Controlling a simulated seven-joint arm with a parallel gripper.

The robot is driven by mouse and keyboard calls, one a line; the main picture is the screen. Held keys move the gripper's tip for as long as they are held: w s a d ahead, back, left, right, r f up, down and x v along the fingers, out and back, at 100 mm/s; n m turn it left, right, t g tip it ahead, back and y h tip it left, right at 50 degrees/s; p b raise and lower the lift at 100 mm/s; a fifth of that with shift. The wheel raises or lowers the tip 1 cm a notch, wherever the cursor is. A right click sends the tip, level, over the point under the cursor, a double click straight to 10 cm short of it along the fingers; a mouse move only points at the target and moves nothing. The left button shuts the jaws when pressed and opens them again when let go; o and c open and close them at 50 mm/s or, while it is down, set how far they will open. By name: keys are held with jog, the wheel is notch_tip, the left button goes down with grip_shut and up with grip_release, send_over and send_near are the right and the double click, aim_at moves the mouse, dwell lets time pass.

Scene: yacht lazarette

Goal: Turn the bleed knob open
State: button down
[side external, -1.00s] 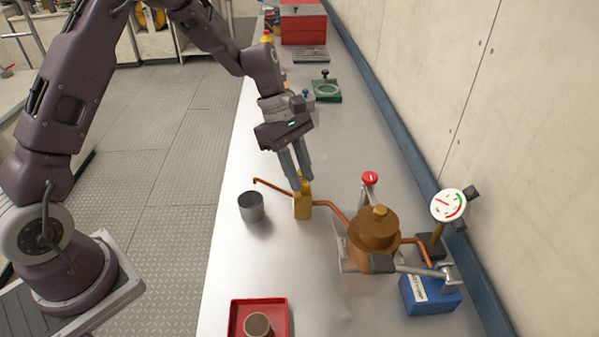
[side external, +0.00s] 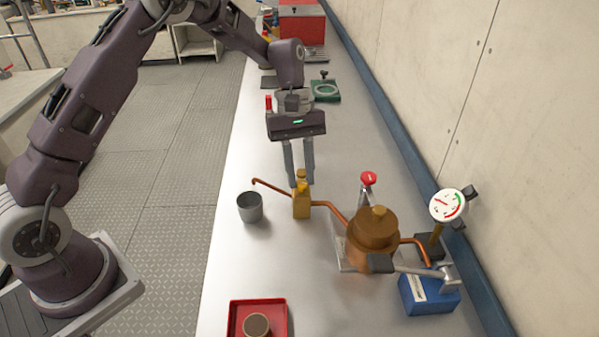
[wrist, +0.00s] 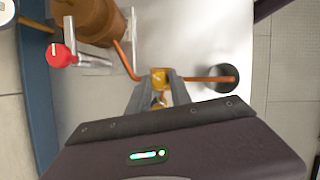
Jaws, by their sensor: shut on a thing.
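The brass bleed block (side external: 301,203) sits in the copper pipe line on the bench, with the small yellow bleed knob (side external: 301,175) on its top. My gripper (side external: 300,183) comes down from above and its two fingers are shut on the knob. In the wrist view, the block (wrist: 160,77) shows between the fingertips, and the fingers partly hide the knob. A thin copper spout runs from the block to above the grey cup (side external: 250,208). The cup also shows in the wrist view (wrist: 222,84). Its contents cannot be made out.
A copper pot (side external: 372,236) with a red knob (side external: 368,178) behind it stands to the right. A gauge (side external: 447,205) and blue block (side external: 428,297) are farther right. A red tray (side external: 259,303) lies in front. A green fixture (side external: 325,89) is behind.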

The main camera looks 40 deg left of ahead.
jog(key=m, duration=0.2)
jog(key=m+g+y, duration=0.1)
jog(key=m, duration=0.2)
jog(key=shift+w+d+y, duration=0.15)
jog(key=shift+w+y, duration=0.05)
jog(key=shift+y, duration=0.1)
jog(key=shift+d+m+g+y, duration=0.15)
jog(key=shift+m+y, duration=0.3)
jog(key=shift+m, duration=0.8)
jog(key=shift+m+g+y, duration=0.25)
jog(key=shift+m+y, duration=0.2)
jog(key=shift+m, duration=0.8)
jog(key=c, duration=1.2)
grip_release()
jog(key=shift+o, duration=0.2)
jog(key=v, duration=0.7)
jog(key=shift+r, duration=0.1)
